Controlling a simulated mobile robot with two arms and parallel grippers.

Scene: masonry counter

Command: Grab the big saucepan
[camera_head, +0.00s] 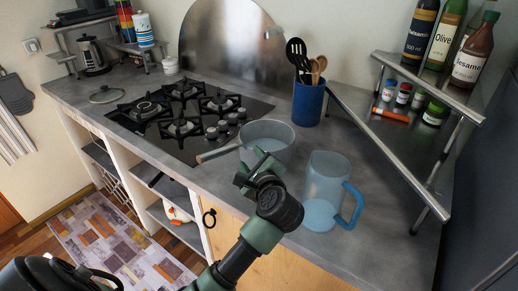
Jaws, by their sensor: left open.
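The big saucepan (272,133) is a grey, open pan on the counter, right of the hob's front corner. Its handle (218,153) points left, toward the counter's front edge. My left gripper (254,167) is open at the near side of the saucepan, and its fingers overlap the lower part of the pan wall in the picture. I cannot tell whether they touch the pan. Part of the pan's near side is hidden behind the gripper. My right gripper is not in view.
A translucent blue jug (325,182) stands close to the right of my gripper. A blue utensil holder (308,103) stands behind the saucepan. A black gas hob (190,120) lies to the left. A metal shelf (440,85) with bottles is at the right.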

